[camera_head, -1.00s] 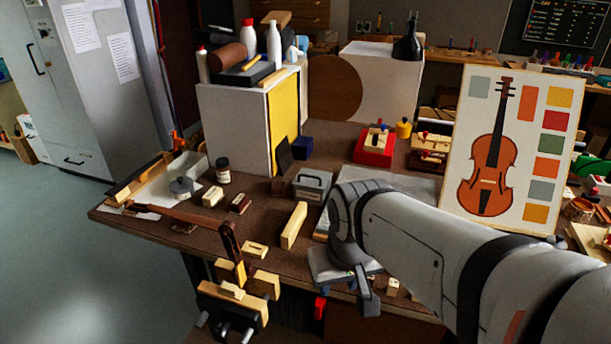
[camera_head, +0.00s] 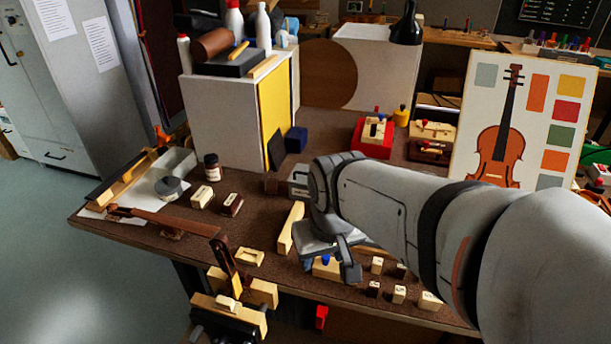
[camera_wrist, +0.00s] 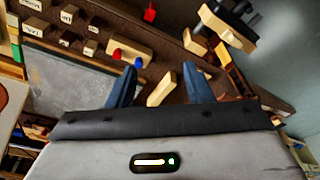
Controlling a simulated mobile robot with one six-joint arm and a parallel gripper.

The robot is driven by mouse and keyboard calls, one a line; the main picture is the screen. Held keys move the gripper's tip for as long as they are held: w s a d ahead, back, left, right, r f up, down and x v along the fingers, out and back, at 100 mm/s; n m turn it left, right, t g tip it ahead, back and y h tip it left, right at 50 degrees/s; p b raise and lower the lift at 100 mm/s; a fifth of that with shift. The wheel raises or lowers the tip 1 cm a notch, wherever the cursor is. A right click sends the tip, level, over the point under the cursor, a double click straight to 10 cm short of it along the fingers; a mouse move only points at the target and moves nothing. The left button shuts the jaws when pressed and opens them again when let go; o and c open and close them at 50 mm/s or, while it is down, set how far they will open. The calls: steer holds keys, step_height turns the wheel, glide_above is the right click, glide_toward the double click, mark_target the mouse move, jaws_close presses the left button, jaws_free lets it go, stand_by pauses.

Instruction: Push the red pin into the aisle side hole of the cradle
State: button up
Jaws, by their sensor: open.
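A red pin (camera_wrist: 117,54) and a blue pin (camera_wrist: 138,63) stand side by side in a pale wooden block (camera_wrist: 128,42) in the wrist view. In the head view this block (camera_head: 326,270) shows partly below my wrist, with the blue pin visible and the red pin hidden. My gripper (camera_wrist: 160,72) is open and empty, its two blue fingers apart and pointing toward the bench beside the block.
A dark vise (camera_head: 228,318) juts from the front edge. A long pale block (camera_head: 290,228) lies left of my wrist. Several small labelled blocks (camera_head: 399,294) stand to the right. A red part (camera_head: 321,317) hangs below the edge. Bare bench shows around the left middle.

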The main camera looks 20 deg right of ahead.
steer(key=w+d+f+n+g+p, duration=0.1)
steer(key=w+d+f+p, duration=0.4)
steer(key=d+f, duration=0.1)
steer(key=w+d+f+n+g+p, duration=0.1)
steer(key=w+d+f+p, duration=0.4)
steer(key=w+p, duration=0.1)
steer(key=shift+w+d+f, duration=0.3)
steer(key=shift+d+f, duration=0.05)
steer(key=shift+f, duration=0.05)
steer(key=shift+d+f, duration=0.2)
steer(key=shift+f, duration=0.5)
steer(key=shift+f+p, duration=0.6)
steer(key=shift+f, duration=3.2)
steer(key=shift+c, duration=0.6)
jaws_close()
